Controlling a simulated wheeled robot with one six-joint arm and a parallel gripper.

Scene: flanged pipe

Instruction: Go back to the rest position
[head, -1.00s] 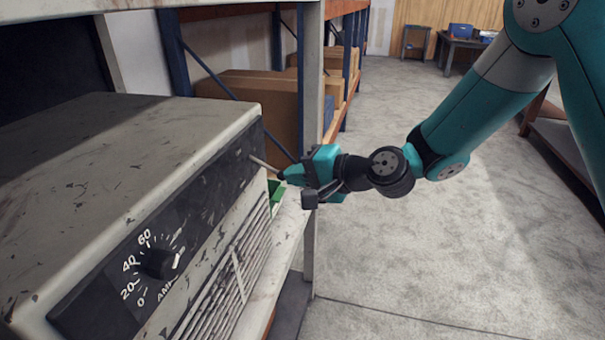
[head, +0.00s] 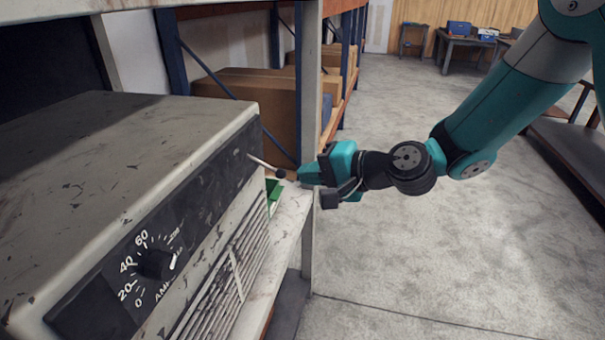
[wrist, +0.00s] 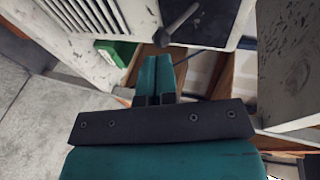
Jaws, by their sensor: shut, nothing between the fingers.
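My gripper (head: 303,174) is shut and empty, just right of the machine's front in the head view. In the wrist view its teal fingers (wrist: 154,72) are together, with nothing between them. The welder-like machine (head: 130,140) fills the left side, with a dial (head: 157,265) on its dark front panel. A thin lever with a dark ball end (head: 280,173) sticks out of that panel. The lever also shows in the wrist view (wrist: 178,24), beyond the fingertips. In the head view the fingertips are a small gap away from the ball.
A green box (head: 273,195) stands on the shelf (head: 285,225) beside the machine. A shelf post (head: 308,100) rises behind my gripper. Cardboard boxes (head: 245,110) sit on the rack behind. The concrete floor (head: 430,250) on the right is clear.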

